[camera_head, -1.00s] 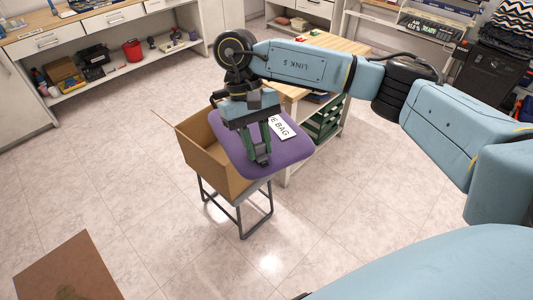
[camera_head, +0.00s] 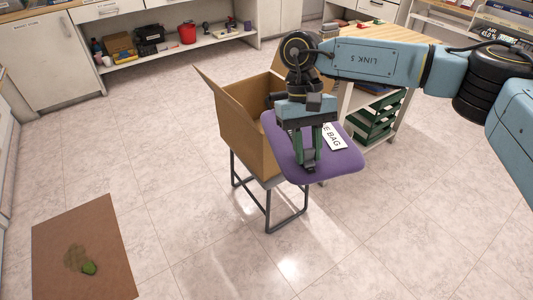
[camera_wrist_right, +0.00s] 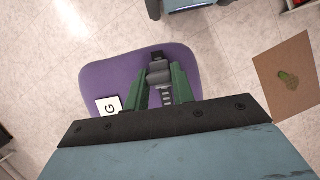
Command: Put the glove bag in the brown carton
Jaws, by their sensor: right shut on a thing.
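The glove bag (camera_head: 345,158) is a flat purple bag with a white label reading "E BAG". My right gripper (camera_head: 308,165) is shut on it and holds it up in front of the carton's right side. The bag (camera_wrist_right: 101,78) also shows in the right wrist view, spread beyond the gripper (camera_wrist_right: 162,90), its label partly covered. The brown carton (camera_head: 247,126) stands open on a dark metal stand, one flap raised at the left. The bag and gripper hide the carton's right part. I cannot tell whether the bag touches the carton. My left gripper is not in view.
A wooden-topped bench (camera_head: 385,45) with green crates (camera_head: 376,118) stands behind the bag at the right. A brown mat (camera_head: 84,250) with a green patch lies on the floor at lower left. A shelf unit with a red bucket (camera_head: 187,33) lines the back. The floor between is clear.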

